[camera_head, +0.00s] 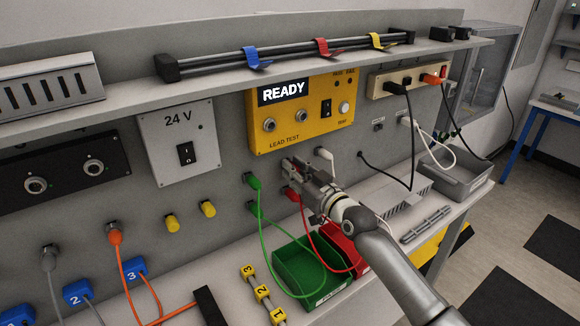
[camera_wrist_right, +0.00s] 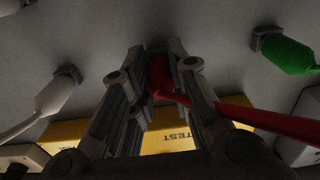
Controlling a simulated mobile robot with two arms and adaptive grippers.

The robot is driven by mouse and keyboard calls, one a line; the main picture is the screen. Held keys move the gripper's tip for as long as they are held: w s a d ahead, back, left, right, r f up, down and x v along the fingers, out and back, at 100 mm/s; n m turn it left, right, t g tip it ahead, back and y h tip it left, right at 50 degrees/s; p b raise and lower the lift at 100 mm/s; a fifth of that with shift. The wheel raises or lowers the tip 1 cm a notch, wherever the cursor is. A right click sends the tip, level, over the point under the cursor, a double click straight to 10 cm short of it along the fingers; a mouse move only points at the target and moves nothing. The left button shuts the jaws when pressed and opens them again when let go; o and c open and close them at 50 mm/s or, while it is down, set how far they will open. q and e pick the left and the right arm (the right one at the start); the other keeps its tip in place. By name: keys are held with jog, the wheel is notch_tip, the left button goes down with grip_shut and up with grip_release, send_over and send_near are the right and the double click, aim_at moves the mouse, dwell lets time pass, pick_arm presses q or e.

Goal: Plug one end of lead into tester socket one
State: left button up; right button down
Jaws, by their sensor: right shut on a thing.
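The yellow lead tester (camera_head: 290,140) hangs on the back panel, its display reading READY. Its two round sockets (camera_head: 269,125) are empty. My right gripper (camera_head: 295,178) is below the tester, close to the panel, and is shut on the red plug (camera_head: 292,195) of a red lead. In the right wrist view the red plug (camera_wrist_right: 160,75) is between the fingers, its front at the grey panel; I cannot tell whether it sits in a panel socket. The red lead (camera_head: 318,247) hangs down toward the bins. My left gripper is not in view.
Left of my gripper, green plugs (camera_head: 252,181) sit at the panel. A white plug (camera_head: 325,154) is to its right. A green bin (camera_head: 292,265) and a red bin (camera_head: 350,246) stand below. A shelf (camera_head: 210,92) juts out above the tester.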

jog(key=shift+p+v, duration=1.4)
jog(key=shift+v, duration=1.15)
